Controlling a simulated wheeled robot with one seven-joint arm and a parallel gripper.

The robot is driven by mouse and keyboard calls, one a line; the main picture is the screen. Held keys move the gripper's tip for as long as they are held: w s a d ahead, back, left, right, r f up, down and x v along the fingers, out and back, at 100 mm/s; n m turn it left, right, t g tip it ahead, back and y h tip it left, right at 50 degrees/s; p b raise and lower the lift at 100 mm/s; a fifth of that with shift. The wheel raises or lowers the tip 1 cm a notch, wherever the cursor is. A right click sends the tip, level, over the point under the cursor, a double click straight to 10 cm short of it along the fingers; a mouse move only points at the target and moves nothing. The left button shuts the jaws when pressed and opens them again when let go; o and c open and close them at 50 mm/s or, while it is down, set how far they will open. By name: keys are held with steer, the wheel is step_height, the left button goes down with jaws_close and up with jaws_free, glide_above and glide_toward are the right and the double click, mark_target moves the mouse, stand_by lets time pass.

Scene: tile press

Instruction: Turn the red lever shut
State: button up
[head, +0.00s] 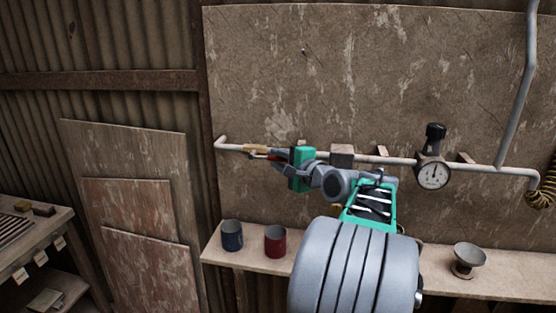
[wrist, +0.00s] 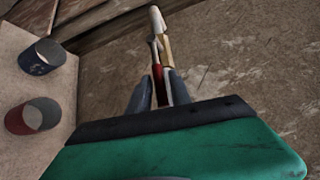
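The red lever (wrist: 159,84) sits at a brass valve fitting on the pale pipe, low in front of the wall board. In the wrist view it points back toward my gripper (wrist: 161,88), with its end between the two grey fingers. The fingers are apart, with a narrow pale gap showing beside the lever on the right. In the head view the brass fitting (head: 255,149) is at the left of the pipe, and my gripper (head: 277,158) reaches it from the right. There the lever is small and partly hidden by the fingers.
A shelf (head: 215,252) runs below the pipe, with a blue mug (head: 232,236), a red mug (head: 275,241) and a metal cup (head: 468,258). A pressure gauge (head: 433,174) hangs on the pipe at right. Boards (head: 150,240) lean at left.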

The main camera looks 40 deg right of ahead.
jaws_close()
steer(key=shift+a, duration=0.1)
stand_by(1.0)
